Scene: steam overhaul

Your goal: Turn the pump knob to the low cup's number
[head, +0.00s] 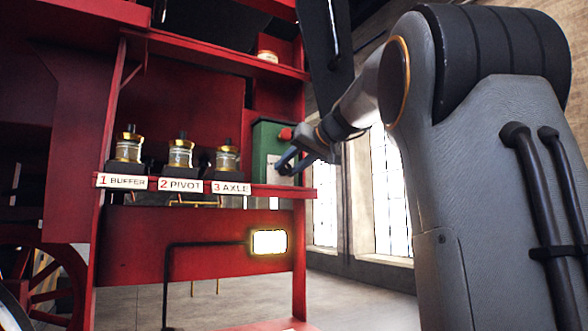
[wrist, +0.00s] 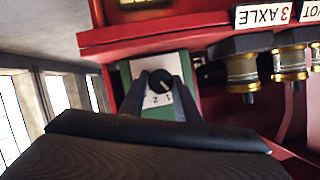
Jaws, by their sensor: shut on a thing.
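Three brass-and-glass cups stand on the red shelf, labelled 1 BUFFER (head: 129,150), 2 PIVOT (head: 181,155) and 3 AXLE (head: 227,160). Their fill levels are too small to tell. The green pump box (head: 264,139) stands at the shelf's right end. In the wrist view its pale dial plate (wrist: 150,67) carries a round black knob (wrist: 160,81), with digits 1 and 2 showing near it. The knob's exact setting is unclear. My gripper (head: 287,160) is at the plate, with one finger on each side of the knob, shut on it (wrist: 160,88).
The red shelf edge (head: 285,191) runs below the cups and box. A lit lamp panel (head: 269,242) hangs under it on a black pipe. A small tin (head: 268,56) sits on the upper shelf. Tall windows and open floor lie to the right.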

